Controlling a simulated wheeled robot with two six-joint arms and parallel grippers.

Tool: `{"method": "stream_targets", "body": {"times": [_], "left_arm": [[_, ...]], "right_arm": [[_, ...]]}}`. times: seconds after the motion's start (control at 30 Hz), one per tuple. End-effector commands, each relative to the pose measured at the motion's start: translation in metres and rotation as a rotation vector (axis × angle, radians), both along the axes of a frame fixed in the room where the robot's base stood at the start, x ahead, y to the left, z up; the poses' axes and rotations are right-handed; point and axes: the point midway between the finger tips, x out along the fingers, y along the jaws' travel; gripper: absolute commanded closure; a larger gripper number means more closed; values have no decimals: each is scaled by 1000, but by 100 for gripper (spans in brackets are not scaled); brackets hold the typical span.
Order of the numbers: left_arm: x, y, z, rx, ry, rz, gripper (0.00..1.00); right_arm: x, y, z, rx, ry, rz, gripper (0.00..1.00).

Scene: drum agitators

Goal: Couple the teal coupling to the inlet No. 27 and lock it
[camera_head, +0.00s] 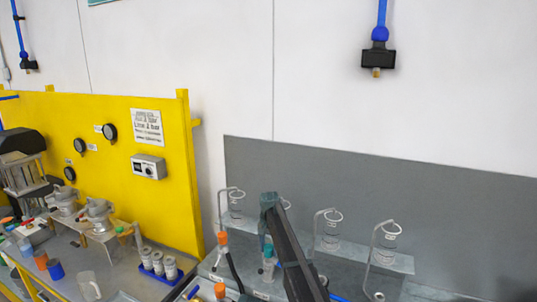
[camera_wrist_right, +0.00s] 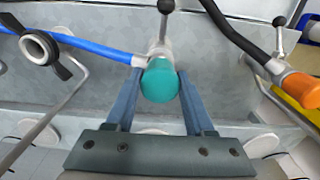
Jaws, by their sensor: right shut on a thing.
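The teal coupling (camera_wrist_right: 160,82) sits between the fingers of my right gripper (camera_wrist_right: 157,88) in the right wrist view. It has a metal neck, a lever with a black ball knob, and a blue hose (camera_wrist_right: 95,43) running left. In the head view the teal coupling (camera_head: 268,267) shows below my right gripper (camera_head: 267,240), low over the grey bench. A round metal port with black side ears (camera_wrist_right: 38,48) is at the upper left of the wrist view. I cannot read any number, so I cannot tell which inlet is No. 27. My left gripper is out of view.
An orange coupling (camera_wrist_right: 302,90) on a black hose is close on the right in the wrist view. Wire holders with glass-like cups (camera_head: 331,240) stand along the grey back panel (camera_head: 400,195). A yellow panel (camera_head: 90,130) and a cluttered side table are at left.

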Motion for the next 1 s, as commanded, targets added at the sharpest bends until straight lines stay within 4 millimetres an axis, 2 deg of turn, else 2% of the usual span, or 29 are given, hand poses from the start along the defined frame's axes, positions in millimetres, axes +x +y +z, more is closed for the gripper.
{"method": "stream_targets", "body": {"times": [0.9, 0.93, 1.0], "left_arm": [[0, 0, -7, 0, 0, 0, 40], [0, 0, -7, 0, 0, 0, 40], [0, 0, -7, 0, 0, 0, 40]], "right_arm": [[0, 0, -7, 0, 0, 0, 100], [0, 0, -7, 0, 0, 0, 45], [0, 0, -7, 0, 0, 0, 32]]}}
